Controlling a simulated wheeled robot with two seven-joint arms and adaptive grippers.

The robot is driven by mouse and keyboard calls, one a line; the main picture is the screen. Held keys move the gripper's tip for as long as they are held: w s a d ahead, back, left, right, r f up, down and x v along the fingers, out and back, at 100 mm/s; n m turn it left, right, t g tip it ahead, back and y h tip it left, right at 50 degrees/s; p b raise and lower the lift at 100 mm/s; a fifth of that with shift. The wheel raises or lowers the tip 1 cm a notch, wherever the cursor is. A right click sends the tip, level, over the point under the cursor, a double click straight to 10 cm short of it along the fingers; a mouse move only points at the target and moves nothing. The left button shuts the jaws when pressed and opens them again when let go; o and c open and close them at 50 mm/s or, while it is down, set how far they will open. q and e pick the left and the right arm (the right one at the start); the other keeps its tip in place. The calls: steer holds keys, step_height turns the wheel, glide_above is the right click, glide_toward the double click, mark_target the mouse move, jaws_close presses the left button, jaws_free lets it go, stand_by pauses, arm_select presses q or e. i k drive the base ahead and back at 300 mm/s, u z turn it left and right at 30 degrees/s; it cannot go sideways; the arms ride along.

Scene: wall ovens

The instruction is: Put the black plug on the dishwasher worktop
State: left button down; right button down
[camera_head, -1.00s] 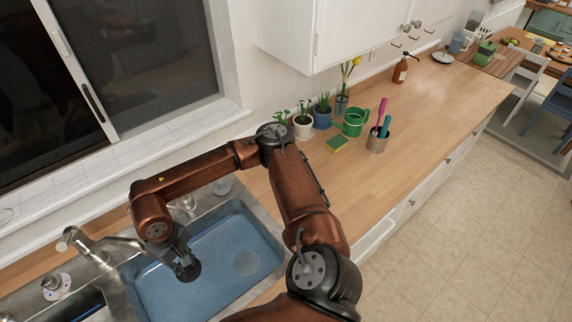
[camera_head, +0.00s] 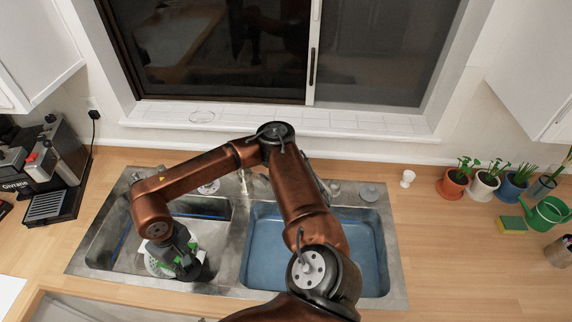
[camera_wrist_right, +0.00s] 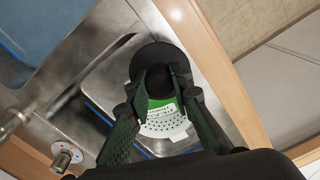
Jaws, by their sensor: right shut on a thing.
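My right gripper (camera_head: 180,258) is over the left sink basin in the head view. In the right wrist view, the right gripper (camera_wrist_right: 165,88) is shut on the black plug (camera_wrist_right: 150,57), a round dark disc with a thick knob. In the head view the plug (camera_head: 190,272) is small and dark at the fingertips. The wooden worktop (camera_head: 35,235) runs to the left and right of the sink. I cannot tell which stretch lies over a dishwasher. My left gripper is not in view.
A green and white object (camera_head: 158,262) lies below the gripper in the left basin. The blue basin (camera_head: 262,270) is to the right. A coffee machine (camera_head: 45,170) stands at the left. Potted plants (camera_head: 484,184) and a yellow-green sponge (camera_head: 511,224) are at the far right.

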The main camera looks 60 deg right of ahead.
mark_target(437, 288)
steer(key=u, duration=0.05)
steer(key=k, duration=1.1)
steer(key=z, duration=1.85)
